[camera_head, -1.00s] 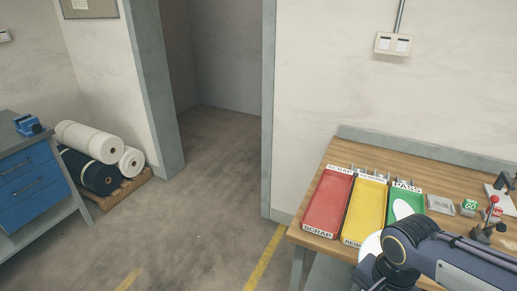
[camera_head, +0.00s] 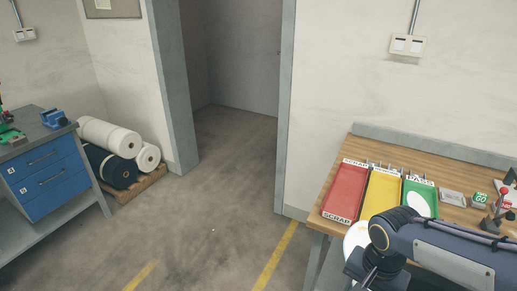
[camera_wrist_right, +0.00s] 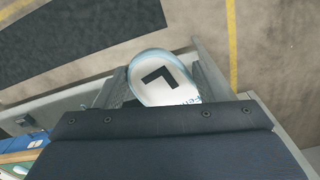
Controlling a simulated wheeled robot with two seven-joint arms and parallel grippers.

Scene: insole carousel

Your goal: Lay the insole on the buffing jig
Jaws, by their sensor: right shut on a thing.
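My right gripper (camera_wrist_right: 166,58) is shut on a white insole (camera_wrist_right: 158,92) with a blue rim and a black L-shaped mark, seen between the two grey fingers in the right wrist view. In the head view part of this white insole (camera_head: 356,236) shows beside my right arm, in front of the table's left end; the arm hides the rest. My left gripper is not in view. A green device (camera_head: 8,134), cut off at the left edge, stands on the grey-topped bench (camera_head: 40,127); I cannot tell whether it is the buffing jig.
A wooden table (camera_head: 345,150) at right holds red scrap (camera_head: 345,190), yellow rework (camera_head: 381,196) and green pass (camera_head: 416,212) trays; a white insole lies in the green one. A blue vise-like item (camera_head: 54,119) sits on the left bench. Rolls (camera_head: 112,136) lie beyond; the floor between is clear.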

